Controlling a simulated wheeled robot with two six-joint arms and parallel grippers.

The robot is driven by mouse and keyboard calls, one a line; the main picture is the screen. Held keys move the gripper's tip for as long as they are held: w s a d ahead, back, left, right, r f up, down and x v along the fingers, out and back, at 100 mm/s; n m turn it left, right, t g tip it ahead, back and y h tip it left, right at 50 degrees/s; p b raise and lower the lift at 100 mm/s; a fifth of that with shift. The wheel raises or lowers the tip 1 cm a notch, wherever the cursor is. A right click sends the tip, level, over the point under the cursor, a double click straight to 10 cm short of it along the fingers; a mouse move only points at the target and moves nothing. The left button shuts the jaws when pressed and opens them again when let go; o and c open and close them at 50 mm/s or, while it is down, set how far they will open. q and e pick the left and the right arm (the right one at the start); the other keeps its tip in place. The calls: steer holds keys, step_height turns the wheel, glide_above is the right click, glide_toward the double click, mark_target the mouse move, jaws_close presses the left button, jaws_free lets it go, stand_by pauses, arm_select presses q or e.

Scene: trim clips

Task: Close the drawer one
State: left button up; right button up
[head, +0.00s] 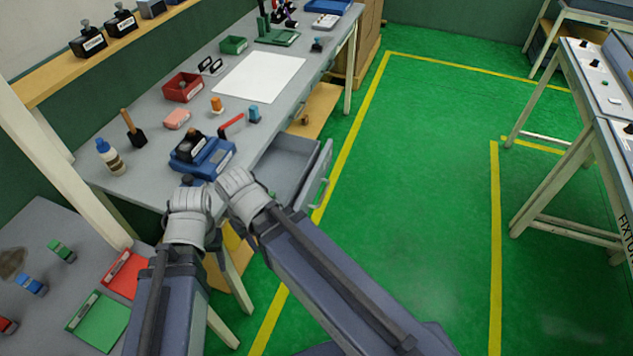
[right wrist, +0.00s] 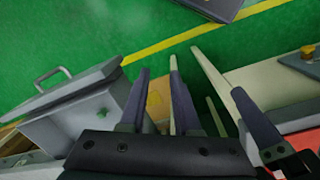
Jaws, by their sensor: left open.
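My right gripper (right wrist: 159,64) is open and empty beside the drawer. Neither touches the handle.
The workbench (head: 160,175) holds a blue box (head: 215,158), a red bin (head: 182,88), a white sheet (head: 258,77) and a glue bottle (head: 110,157). A lower side table (head: 40,225) stands at bottom left. The green floor right of the drawer is clear.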

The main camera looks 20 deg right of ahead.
mark_target(295, 206)
steer(key=w+d+m, duration=0.1)
steer(key=w+d, duration=0.1)
steer(key=w+d+f+m+t+y+b, duration=0.1)
steer(key=w+d, duration=0.1)
steer(key=d, duration=0.1)
steer(key=w+d+f+m+b, duration=0.1)
steer(key=w+d, duration=0.2)
steer(key=shift+f+t+y, duration=0.25)
steer(key=shift+t+y, duration=0.05)
steer(key=shift+y, duration=0.1)
jaws_close()
steer(key=w+d+m, duration=0.1)
steer(key=d, duration=0.1)
steer(key=w+d+t+b, duration=0.1)
steer(key=d, duration=0.1)
steer(key=w+d+m, duration=0.1)
steer(key=d, duration=0.1)
steer(key=shift+w+d+f+m+t+y+b, duration=0.15)
steer(key=shift+f+m+t+y+b, duration=0.1)
steer(key=shift+m+t+y+b, duration=0.05)
steer(key=w+d+m+t+b, duration=0.1)
steer(key=d+m+t, duration=0.1)
steer(key=d, duration=0.8)
steer(key=w+d+m+t+b, duration=0.1)
steer(key=w+d+m+t, duration=0.1)
steer(key=d, duration=0.7)
steer(key=shift+d+r+m+h+b, duration=0.3)
steer(key=shift+d+m+h+b, duration=0.1)
steer(key=shift+m, duration=0.4)
